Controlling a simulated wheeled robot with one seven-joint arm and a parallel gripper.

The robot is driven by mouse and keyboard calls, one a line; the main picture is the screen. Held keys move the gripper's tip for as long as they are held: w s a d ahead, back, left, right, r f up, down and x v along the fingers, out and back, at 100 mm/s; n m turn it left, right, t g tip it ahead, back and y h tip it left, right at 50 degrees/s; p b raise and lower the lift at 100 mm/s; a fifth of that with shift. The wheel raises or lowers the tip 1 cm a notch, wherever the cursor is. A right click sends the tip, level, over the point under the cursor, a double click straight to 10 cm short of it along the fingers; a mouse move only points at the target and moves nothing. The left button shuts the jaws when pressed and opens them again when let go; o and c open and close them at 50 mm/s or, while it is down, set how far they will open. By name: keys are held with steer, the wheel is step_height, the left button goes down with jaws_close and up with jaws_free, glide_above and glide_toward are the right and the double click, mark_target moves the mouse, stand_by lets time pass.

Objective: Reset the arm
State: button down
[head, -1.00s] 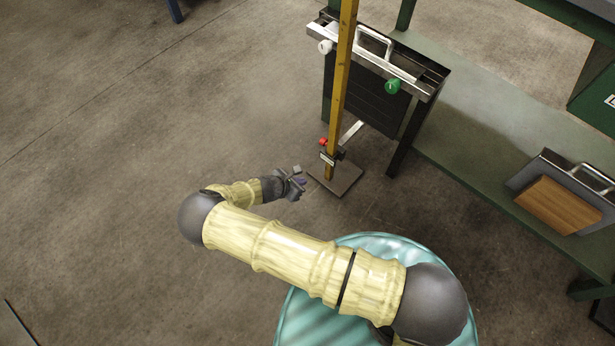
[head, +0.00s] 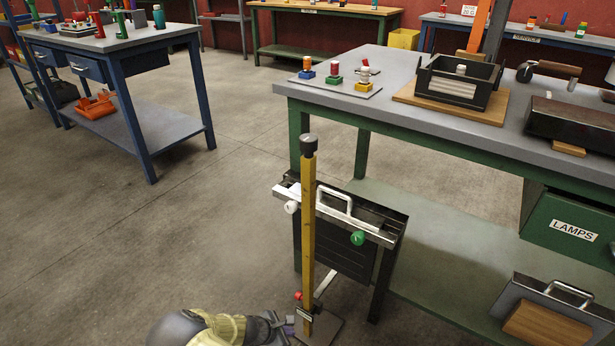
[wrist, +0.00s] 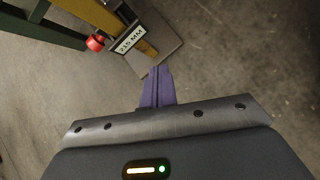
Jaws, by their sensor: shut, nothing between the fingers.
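My gripper (head: 288,328) is at the bottom edge of the head view, low near the floor, with my forearm beside it partly cut off by the frame. In the wrist view its purple fingers (wrist: 158,86) are together with nothing between them. They point toward the base plate (wrist: 158,52) of a yellow upright post (head: 309,225). The fingertips overlap the plate's edge in that view; I cannot tell whether they touch it. The post carries a red knob (wrist: 95,42) and a label (wrist: 130,38) reading 215 MM.
A black chassis unit (head: 340,246) with a white knob (head: 291,207) and a green knob (head: 357,238) stands right behind the post. A green-legged workbench (head: 440,115) with a lower shelf fills the right. A blue bench (head: 135,40) is back left. Open floor lies left.

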steer(key=s+d+r+m+g+y+p, duration=0.15)
steer(key=d+r+m, duration=0.45)
steer(key=r, duration=0.6)
steer(key=s+d+r+m+g+y+p, duration=0.15)
steer(key=d+r+m, duration=0.4)
steer(key=r, duration=0.55)
steer(key=s+d+r+m+y+p, duration=0.2)
steer(key=d+r+m, duration=0.4)
steer(key=r, duration=0.6)
steer(key=s+d+r+m+y+p, duration=0.1)
steer(key=s+d+r+m+p, duration=0.25)
steer(key=s+r+m, duration=0.45)
step_height(320, 180, up, 38)
steer(key=n+p, duration=0.2)
steer(key=p, duration=3.4)
steer(key=shift+w+d+t, duration=0.2)
steer(key=shift+w+t, duration=0.2)
steer(key=shift+w, duration=0.05)
